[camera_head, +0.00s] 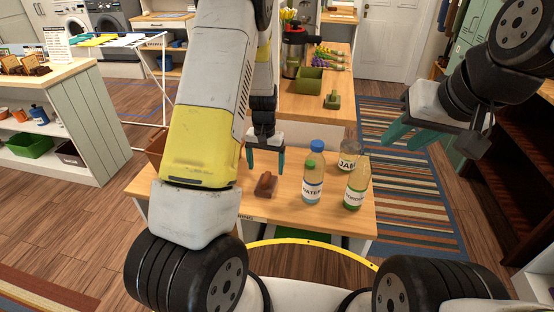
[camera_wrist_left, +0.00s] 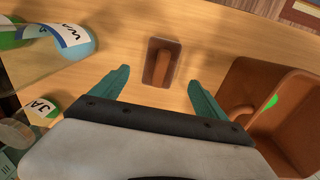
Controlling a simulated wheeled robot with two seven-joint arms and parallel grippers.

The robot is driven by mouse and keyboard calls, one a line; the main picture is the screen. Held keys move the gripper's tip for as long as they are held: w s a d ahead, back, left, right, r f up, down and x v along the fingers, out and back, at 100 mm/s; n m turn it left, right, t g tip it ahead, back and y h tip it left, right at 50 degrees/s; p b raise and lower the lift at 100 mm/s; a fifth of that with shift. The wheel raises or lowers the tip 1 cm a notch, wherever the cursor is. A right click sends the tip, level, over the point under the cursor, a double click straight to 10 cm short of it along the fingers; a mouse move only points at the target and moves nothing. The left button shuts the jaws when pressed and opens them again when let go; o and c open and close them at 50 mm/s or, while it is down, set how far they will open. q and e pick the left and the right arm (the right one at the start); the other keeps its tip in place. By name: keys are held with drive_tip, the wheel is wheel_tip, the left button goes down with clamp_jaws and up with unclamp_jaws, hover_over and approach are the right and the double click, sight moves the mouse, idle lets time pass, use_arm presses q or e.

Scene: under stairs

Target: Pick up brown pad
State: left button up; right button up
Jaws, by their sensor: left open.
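The brown pad (camera_head: 265,185), a small flat block with a raised handle, lies on the wooden table (camera_head: 345,222). It shows at the upper middle of the left wrist view (camera_wrist_left: 161,62). My left gripper (camera_head: 266,169) points down above the pad, with its teal fingers apart and empty. In the left wrist view the pad appears between and slightly beyond the fingertips (camera_wrist_left: 158,77), not touching them. My right gripper (camera_head: 400,142) is raised at the right, clear of the table; its teal fingers are apart with nothing between them.
A brown bin (camera_wrist_left: 262,72) sits on the pad's other side. Farther back, a counter holds a green box (camera_head: 309,80) and a green object (camera_head: 332,100).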

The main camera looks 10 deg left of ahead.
sight(266, 176)
use_arm(q)
drive_tip(key=shift+w+f, duration=0.1)
drive_tip(key=shift+f, duration=0.35)
wheel_tip(266, 176, down, 7)
drive_tip(key=shift+f, duration=0.1)
drive_tip(key=shift+c, duration=0.3)
drive_tip(key=c, duration=1.4)
